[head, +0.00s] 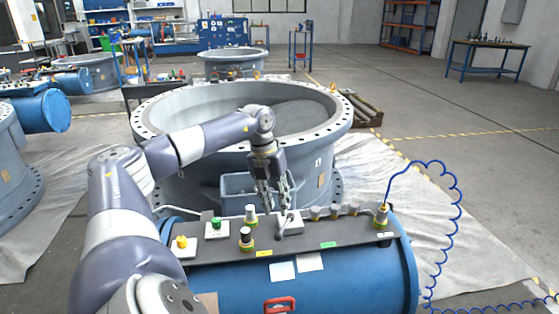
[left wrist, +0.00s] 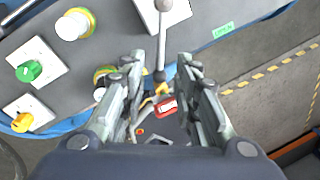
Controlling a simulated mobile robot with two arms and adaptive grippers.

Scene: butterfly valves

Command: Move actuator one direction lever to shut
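The direction lever (head: 282,229) is a grey rod with a dark ball end on a white base (head: 293,221) on top of the blue actuator (head: 350,279). In the left wrist view the lever (left wrist: 162,42) reaches down from its base, and its ball end lies between the fingers in the picture. My left gripper (head: 275,206) points down above the lever base. Its fingers (left wrist: 160,64) are apart with nothing held between them; I cannot tell whether they touch the lever. A green label (head: 328,245) and a yellow label (head: 264,253) sit along the panel's front edge. My right gripper is not in view.
Left of the lever stand white-capped (head: 251,214) and black-capped (head: 246,236) fittings, a green button (head: 216,223) and a yellow button (head: 181,242). Several small fittings and a blue coiled hose (head: 461,195) are right. A large valve ring (head: 146,120) stands behind.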

